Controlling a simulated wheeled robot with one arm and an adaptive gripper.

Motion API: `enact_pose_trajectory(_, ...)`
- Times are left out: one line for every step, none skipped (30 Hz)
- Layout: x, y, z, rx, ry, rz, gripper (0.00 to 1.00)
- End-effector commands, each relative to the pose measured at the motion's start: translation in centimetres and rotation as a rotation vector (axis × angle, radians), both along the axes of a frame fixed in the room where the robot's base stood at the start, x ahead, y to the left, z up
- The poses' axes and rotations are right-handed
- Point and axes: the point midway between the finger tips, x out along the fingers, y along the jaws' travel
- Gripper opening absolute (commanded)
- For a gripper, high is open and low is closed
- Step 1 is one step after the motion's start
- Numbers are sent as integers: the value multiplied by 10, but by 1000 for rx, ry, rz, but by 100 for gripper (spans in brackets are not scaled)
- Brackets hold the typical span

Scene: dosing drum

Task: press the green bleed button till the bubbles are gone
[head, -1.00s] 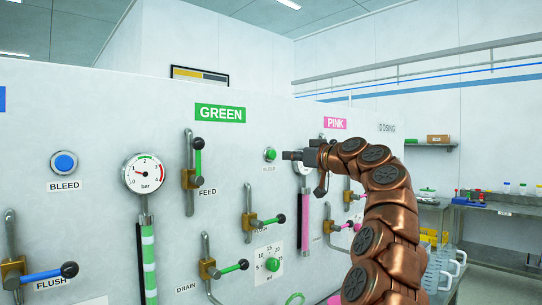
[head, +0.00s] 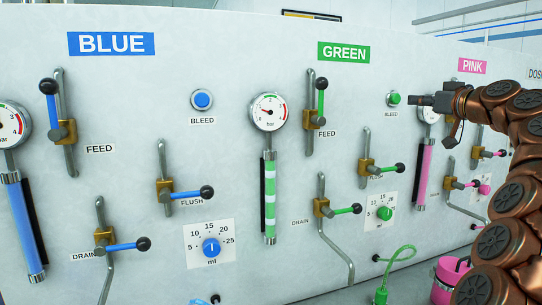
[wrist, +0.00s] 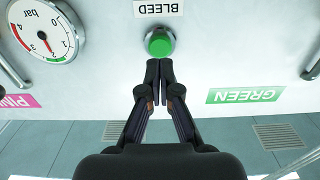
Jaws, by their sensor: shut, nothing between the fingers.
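The green bleed button (head: 394,98) sits in a metal ring on the wall panel, right of the green feed valve. It also shows in the wrist view (wrist: 159,43), just beyond my fingertips. My gripper (head: 413,100) is shut and empty and points at the button from the right. A slight gap seems to separate them in the head view; whether they touch is unclear. The green sight tube (head: 269,200) holds green liquid broken by several pale bands. The green pressure gauge (head: 268,112) sits above it. The green feed lever (head: 320,97) points up.
Green flush (head: 385,169) and drain (head: 340,210) levers stick out below the button, with a dosing knob (head: 384,214) nearby. The blue bleed button (head: 202,100) is on the left. Pink valves and a pink gauge (wrist: 42,30) lie close to my arm.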

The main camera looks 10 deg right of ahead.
Motion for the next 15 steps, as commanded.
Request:
enact_pose_trajectory(1, 0, 0, 0, 0, 0, 0)
enact_pose_trajectory(2, 0, 0, 0, 0, 0, 0)
enact_pose_trajectory(3, 1, 0, 0, 1, 0, 0)
enact_pose_trajectory(3, 1, 0, 0, 1, 0, 0)
enact_pose_trajectory(4, 1, 0, 0, 1, 0, 0)
enact_pose_trajectory(5, 1, 0, 0, 1, 0, 0)
enact_pose_trajectory(6, 1, 0, 0, 1, 0, 0)
enact_pose_trajectory(7, 2, 0, 0, 1, 0, 0)
enact_pose_trajectory(7, 2, 0, 0, 1, 0, 0)
enact_pose_trajectory(8, 2, 0, 0, 1, 0, 0)
enact_pose_trajectory(9, 2, 0, 0, 1, 0, 0)
enact_pose_trajectory(10, 2, 0, 0, 1, 0, 0)
enact_pose_trajectory(11, 2, 0, 0, 1, 0, 0)
enact_pose_trajectory(11, 3, 0, 0, 1, 0, 0)
enact_pose_trajectory(12, 3, 0, 0, 1, 0, 0)
